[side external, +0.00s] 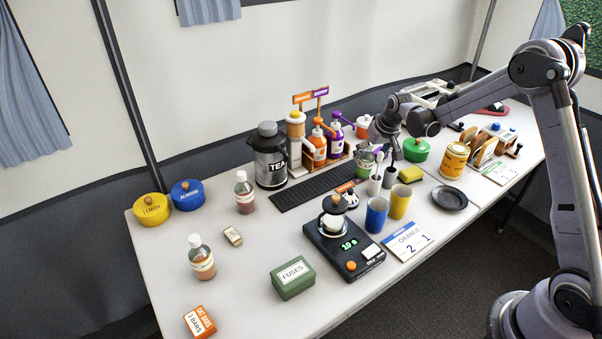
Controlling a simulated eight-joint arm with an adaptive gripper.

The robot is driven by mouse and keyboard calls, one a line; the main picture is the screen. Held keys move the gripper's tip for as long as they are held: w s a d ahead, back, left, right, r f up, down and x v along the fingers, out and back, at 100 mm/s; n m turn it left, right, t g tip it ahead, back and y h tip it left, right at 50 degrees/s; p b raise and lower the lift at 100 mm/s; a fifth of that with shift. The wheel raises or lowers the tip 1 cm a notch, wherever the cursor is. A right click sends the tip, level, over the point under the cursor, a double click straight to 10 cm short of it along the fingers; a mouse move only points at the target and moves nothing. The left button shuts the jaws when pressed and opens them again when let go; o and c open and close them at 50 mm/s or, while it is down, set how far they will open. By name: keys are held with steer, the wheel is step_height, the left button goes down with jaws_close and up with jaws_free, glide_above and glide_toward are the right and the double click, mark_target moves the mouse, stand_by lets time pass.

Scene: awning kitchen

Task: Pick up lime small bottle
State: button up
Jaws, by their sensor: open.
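No bottle can be singled out for certain as the lime small bottle. A small green-and-grey container with a label (364,164) stands behind my gripper, partly hidden by it. Two small clear bottles with white caps and pinkish-brown contents stand on the left half of the table: one near the tea flask (244,193), one nearer the front (201,259). Their labels are too small to read. My gripper (381,183) is open and points down at the middle right of the table, behind the blue and yellow cups. Nothing shows held in it.
A black scale (345,250), a blue cup (376,215) and a yellow cup (399,202) stand in front of my gripper. Behind are the tea flask (269,158) and a sauce rack (297,160). A green box (292,278) is at the front. The left-middle tabletop is mostly clear.

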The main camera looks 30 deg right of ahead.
mark_target(367, 160)
steer(key=shift+x, duration=2.15)
steer(key=c, duration=1.3)
